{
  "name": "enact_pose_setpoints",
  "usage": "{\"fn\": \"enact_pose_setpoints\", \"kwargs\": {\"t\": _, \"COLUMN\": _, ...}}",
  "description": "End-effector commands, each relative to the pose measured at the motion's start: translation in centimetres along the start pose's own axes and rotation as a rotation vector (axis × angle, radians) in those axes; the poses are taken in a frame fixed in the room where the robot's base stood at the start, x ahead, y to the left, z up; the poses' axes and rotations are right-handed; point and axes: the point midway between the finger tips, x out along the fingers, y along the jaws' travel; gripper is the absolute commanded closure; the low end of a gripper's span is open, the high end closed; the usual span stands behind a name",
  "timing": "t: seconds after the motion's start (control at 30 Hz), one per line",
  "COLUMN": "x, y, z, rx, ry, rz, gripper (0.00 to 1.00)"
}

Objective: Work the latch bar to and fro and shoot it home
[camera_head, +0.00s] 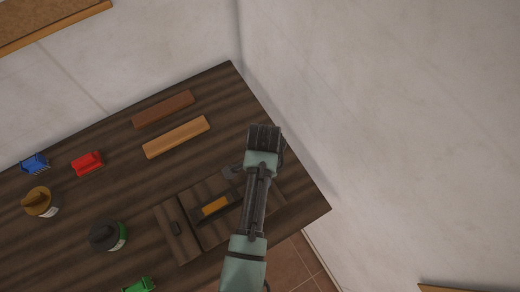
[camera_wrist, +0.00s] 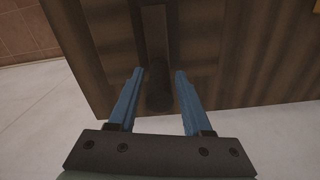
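In the wrist view, my gripper (camera_wrist: 159,72) is open, its two blue fingers apart. A dark rounded knob or bar end (camera_wrist: 158,90) lies between the fingers, with gaps visible on both sides. It sits on a narrow upright strip (camera_wrist: 154,32) on a dark wooden face; this looks like the latch bar, though the view is dim. In the head view, a wooden case (camera_head: 195,195) with an orange patch (camera_head: 215,206) lies near the table's right corner. My arm covers its right part, and my fingertips cannot be made out there.
Two wooden bars (camera_head: 176,137) lie behind. Red (camera_head: 87,162), blue (camera_head: 35,163) and green (camera_head: 139,286) items and two round containers (camera_head: 108,236) stand left. Walls rise close behind and right.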

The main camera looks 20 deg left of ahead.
Motion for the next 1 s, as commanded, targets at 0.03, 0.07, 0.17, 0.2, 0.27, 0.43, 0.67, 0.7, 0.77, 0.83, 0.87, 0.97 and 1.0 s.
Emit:
{"fn": "enact_pose_setpoints", "kwargs": {"t": 0.03, "x": 0.0, "y": 0.0, "z": 0.1, "rx": -0.001, "ry": -0.001, "rz": 0.001, "gripper": 0.41}}
{"fn": "enact_pose_setpoints", "kwargs": {"t": 0.07, "x": 0.0, "y": 0.0, "z": 0.1, "rx": -0.001, "ry": -0.002, "rz": 0.001, "gripper": 0.41}}
{"fn": "enact_pose_setpoints", "kwargs": {"t": 0.17, "x": 0.1, "y": 0.0, "z": 0.2, "rx": -0.002, "ry": -0.003, "rz": 0.002, "gripper": 0.41}}
{"fn": "enact_pose_setpoints", "kwargs": {"t": 0.2, "x": 0.1, "y": 0.0, "z": 0.2, "rx": -0.003, "ry": -0.003, "rz": 0.002, "gripper": 0.41}}
{"fn": "enact_pose_setpoints", "kwargs": {"t": 0.27, "x": 0.1, "y": 0.0, "z": 0.2, "rx": -0.003, "ry": -0.004, "rz": 0.002, "gripper": 0.41}}
{"fn": "enact_pose_setpoints", "kwargs": {"t": 0.43, "x": -0.5, "y": 0.0, "z": 0.2, "rx": -0.004, "ry": -0.004, "rz": 0.001, "gripper": 0.41}}
{"fn": "enact_pose_setpoints", "kwargs": {"t": 0.67, "x": -4.0, "y": -0.1, "z": 0.1, "rx": -0.003, "ry": -0.002, "rz": -0.003, "gripper": 0.41}}
{"fn": "enact_pose_setpoints", "kwargs": {"t": 0.7, "x": -4.9, "y": -0.1, "z": 0.1, "rx": -0.003, "ry": -0.002, "rz": -0.004, "gripper": 0.41}}
{"fn": "enact_pose_setpoints", "kwargs": {"t": 0.77, "x": -6.4, "y": -0.2, "z": 0.1, "rx": -0.002, "ry": -0.001, "rz": -0.005, "gripper": 0.41}}
{"fn": "enact_pose_setpoints", "kwargs": {"t": 0.83, "x": -8.0, "y": -0.1, "z": 0.1, "rx": -0.002, "ry": -0.001, "rz": -0.004, "gripper": 0.41}}
{"fn": "enact_pose_setpoints", "kwargs": {"t": 0.87, "x": -8.7, "y": -0.2, "z": 0.0, "rx": -0.002, "ry": -0.001, "rz": -0.005, "gripper": 0.41}}
{"fn": "enact_pose_setpoints", "kwargs": {"t": 0.97, "x": -10.9, "y": -0.1, "z": 0.1, "rx": -0.002, "ry": -0.001, "rz": -0.003, "gripper": 0.41}}
{"fn": "enact_pose_setpoints", "kwargs": {"t": 1.0, "x": -11.7, "y": 0.0, "z": 0.1, "rx": -0.002, "ry": -0.003, "rz": 0.000, "gripper": 0.41}}
